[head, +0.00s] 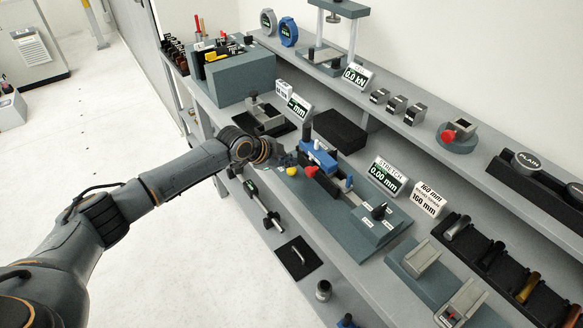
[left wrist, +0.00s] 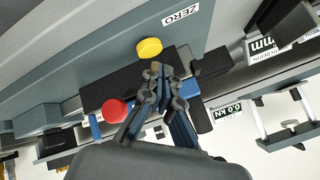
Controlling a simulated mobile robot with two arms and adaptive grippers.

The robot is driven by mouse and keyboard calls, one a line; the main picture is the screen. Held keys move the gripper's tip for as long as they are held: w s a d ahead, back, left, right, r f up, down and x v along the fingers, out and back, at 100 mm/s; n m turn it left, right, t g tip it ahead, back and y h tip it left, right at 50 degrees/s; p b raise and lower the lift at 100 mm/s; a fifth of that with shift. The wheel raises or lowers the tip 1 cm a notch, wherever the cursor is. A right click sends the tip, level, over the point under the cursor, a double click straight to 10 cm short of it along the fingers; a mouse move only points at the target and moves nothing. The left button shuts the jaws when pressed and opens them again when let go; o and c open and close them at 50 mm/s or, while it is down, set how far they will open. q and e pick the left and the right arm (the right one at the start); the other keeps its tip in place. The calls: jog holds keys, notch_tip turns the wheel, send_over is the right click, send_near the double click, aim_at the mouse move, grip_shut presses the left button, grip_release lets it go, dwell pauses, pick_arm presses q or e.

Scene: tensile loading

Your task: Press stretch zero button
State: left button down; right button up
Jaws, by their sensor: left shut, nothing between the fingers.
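The yellow button (head: 291,171) is on the front side of the teal stretch device (head: 335,215). The stretch display (head: 384,176) reads 0.00 mm. My left gripper (head: 284,160) is shut and empty, close beside the yellow button. In the left wrist view its fingertips (left wrist: 158,72) are just below the button, with a small gap in the picture; whether they touch I cannot tell. My right gripper is out of view.
A red knob (head: 311,170) on the device is close to the yellow button, and shows as a red disc (left wrist: 115,110) in the left wrist view. A blue clamp part (head: 318,156) is behind the gripper. Open floor is at left.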

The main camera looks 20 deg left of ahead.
aim_at(289, 171)
pick_arm(q)
notch_tip(289, 171, up, 5)
jog(key=p, duration=0.4)
dwell(0.3)
dwell(0.7)
